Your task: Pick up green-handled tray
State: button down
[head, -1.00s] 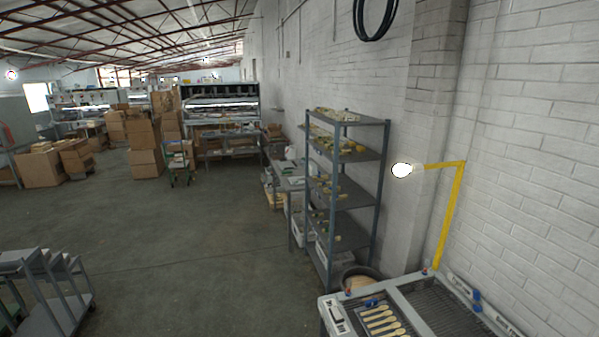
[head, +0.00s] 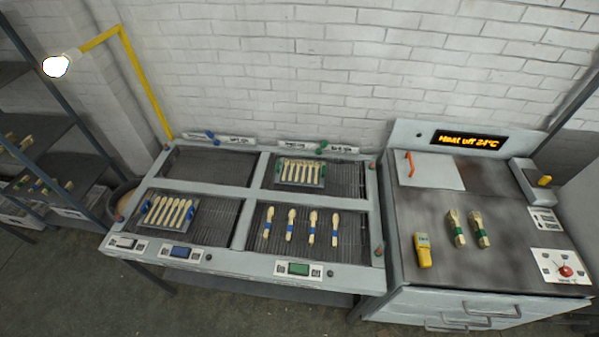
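The green-handled tray (head: 283,183) lies in the back right compartment of the sectioned table. Several pale wooden spoons (head: 300,168) lie side by side on it. Its green handles (head: 323,172) show at its left and right ends. A similar tray with blue handles (head: 147,207) lies in the front left compartment, also holding several spoons. My gripper is not in view.
The back left compartment (head: 210,168) is empty. Several spoons with blue bands (head: 313,228) lie loose in the front right compartment. To the right, a press bench (head: 420,295) has a lit display (head: 470,140), a yellow handheld device (head: 422,250) and two banded spoon bundles (head: 479,230). A shelf rack (head: 45,140) stands at the left.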

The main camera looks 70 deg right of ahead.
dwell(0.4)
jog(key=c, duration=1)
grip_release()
